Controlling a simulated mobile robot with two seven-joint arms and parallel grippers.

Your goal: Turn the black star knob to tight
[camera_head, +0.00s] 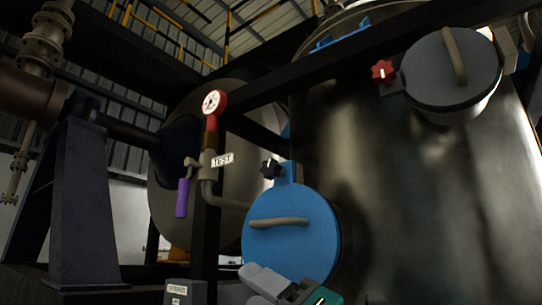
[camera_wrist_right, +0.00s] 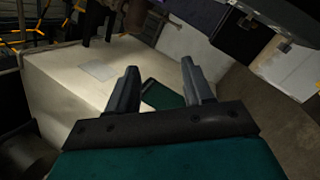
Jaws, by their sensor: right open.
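The black star knob (camera_head: 270,168) sits at the upper left of the round blue cover (camera_head: 290,240), beside the cover's blue tab, in the head view. A light mark shows on the knob; its exact setting I cannot tell. My right gripper (camera_head: 284,285) is at the bottom of the head view, in front of the cover's lower edge and well below the knob. In the right wrist view the right gripper (camera_wrist_right: 158,80) has its two grey fingers apart with nothing between them. The knob is not in the wrist view. My left gripper is not in view.
A red star knob (camera_head: 383,71) sits beside a grey round cover (camera_head: 455,68) at upper right. A red gauge (camera_head: 214,103), a purple-handled valve (camera_head: 183,197) and a "TEST" tag (camera_head: 222,160) are left of the black knob. A dark beam crosses above.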

